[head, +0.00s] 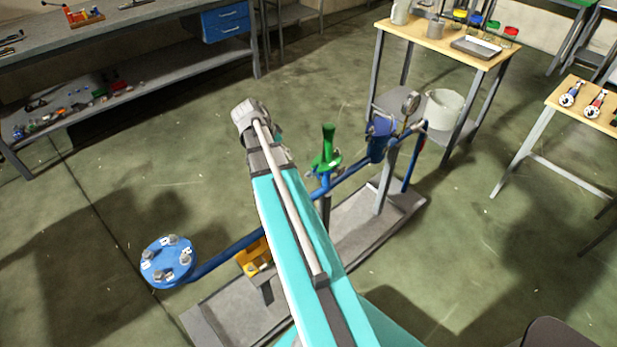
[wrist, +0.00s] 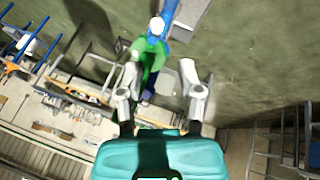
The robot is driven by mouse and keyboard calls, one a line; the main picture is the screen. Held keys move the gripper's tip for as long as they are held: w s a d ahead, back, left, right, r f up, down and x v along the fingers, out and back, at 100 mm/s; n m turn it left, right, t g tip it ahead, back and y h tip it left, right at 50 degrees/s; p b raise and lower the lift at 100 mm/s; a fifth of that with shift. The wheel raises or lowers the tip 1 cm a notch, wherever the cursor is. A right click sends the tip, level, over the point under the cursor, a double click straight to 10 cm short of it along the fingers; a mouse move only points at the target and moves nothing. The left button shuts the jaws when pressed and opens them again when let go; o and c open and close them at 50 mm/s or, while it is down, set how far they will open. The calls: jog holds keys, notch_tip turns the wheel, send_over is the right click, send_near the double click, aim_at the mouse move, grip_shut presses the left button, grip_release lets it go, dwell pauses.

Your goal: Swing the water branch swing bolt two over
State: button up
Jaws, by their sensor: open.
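The blue pipe assembly (head: 347,176) runs from a round blue flange (head: 168,262) at lower left to a blue cup-shaped fitting (head: 378,140) at upper right. Several grey bolts stand on the flange. A green upright part (head: 327,150) sits mid-pipe; small metal parts surround its base. I cannot tell which is swing bolt two. My gripper (wrist: 162,65) is open, with nothing seen between its fingers in the wrist view. A green part (wrist: 150,58) with a blue pipe (wrist: 168,12) shows beyond the fingertips; contact is unclear.
A pressure gauge (head: 410,102) and white bucket (head: 444,110) are right. A long workbench (head: 150,62) stands back left. Open floor (head: 130,190) lies left.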

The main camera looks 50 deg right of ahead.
aim_at(307, 174)
jog(key=shift+s+d+m, duration=0.2)
jog(key=shift+d+m, duration=0.1)
jog(key=shift+d, duration=0.25)
jog(key=shift+f, duration=0.2)
jog(key=b+x, duration=1.2)
jog(key=x, duration=0.1)
jog(key=shift+s+d+f, duration=0.1)
jog(key=shift+d+f, duration=0.05)
jog(key=shift+d, duration=0.05)
dwell(0.3)
grip_shut()
dwell(0.3)
